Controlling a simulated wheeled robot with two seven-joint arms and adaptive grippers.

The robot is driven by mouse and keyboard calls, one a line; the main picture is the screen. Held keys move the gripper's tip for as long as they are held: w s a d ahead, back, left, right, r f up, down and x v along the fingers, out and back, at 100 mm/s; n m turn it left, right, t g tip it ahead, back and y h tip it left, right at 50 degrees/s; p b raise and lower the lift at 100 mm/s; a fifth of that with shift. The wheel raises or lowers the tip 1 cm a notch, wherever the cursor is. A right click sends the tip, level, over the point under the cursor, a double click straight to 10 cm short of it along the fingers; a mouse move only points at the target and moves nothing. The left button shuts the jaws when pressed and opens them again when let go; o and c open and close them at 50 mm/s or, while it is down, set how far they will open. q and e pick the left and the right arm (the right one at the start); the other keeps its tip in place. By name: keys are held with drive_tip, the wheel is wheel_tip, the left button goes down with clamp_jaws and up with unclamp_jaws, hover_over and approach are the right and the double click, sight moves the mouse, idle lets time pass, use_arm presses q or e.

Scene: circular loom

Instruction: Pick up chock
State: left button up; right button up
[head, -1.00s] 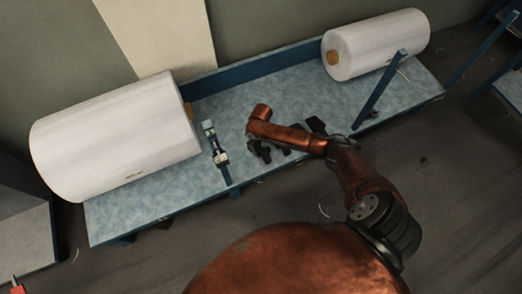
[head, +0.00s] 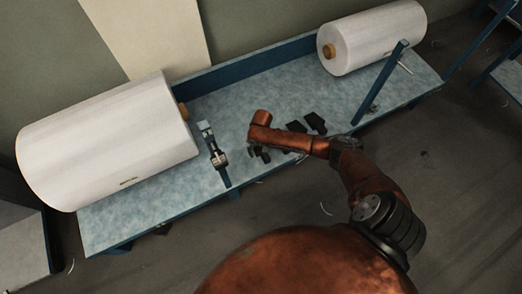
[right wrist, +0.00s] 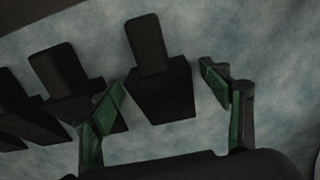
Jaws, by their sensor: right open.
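Black chocks, each a block with a narrower tab, lie in a row on the blue-grey tabletop. In the right wrist view the chock at centre (right wrist: 160,85) shows between the spread green-padded fingers of my right gripper (right wrist: 164,86); no contact is visible. A second chock (right wrist: 60,75) is partly behind the left finger, and a third (right wrist: 10,118) is at the left edge. In the head view two chocks show beyond my right arm, one nearer (head: 297,126) and one farther right (head: 316,123). My right gripper (head: 259,154) is mostly hidden under the arm. My left gripper is out of view.
A large white roll (head: 105,140) lies on the table's (head: 230,105) left part. A smaller roll (head: 375,38) is at the right end, near an upright blue post (head: 380,83). A small black-and-blue device (head: 214,152) stands left of my arm.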

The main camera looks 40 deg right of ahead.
drive_tip(key=shift+c, duration=0.3)
drive_tip(key=c, duration=1.4)
drive_tip(key=shift+c, duration=0.4)
drive_tip(key=shift+r, duration=0.1)
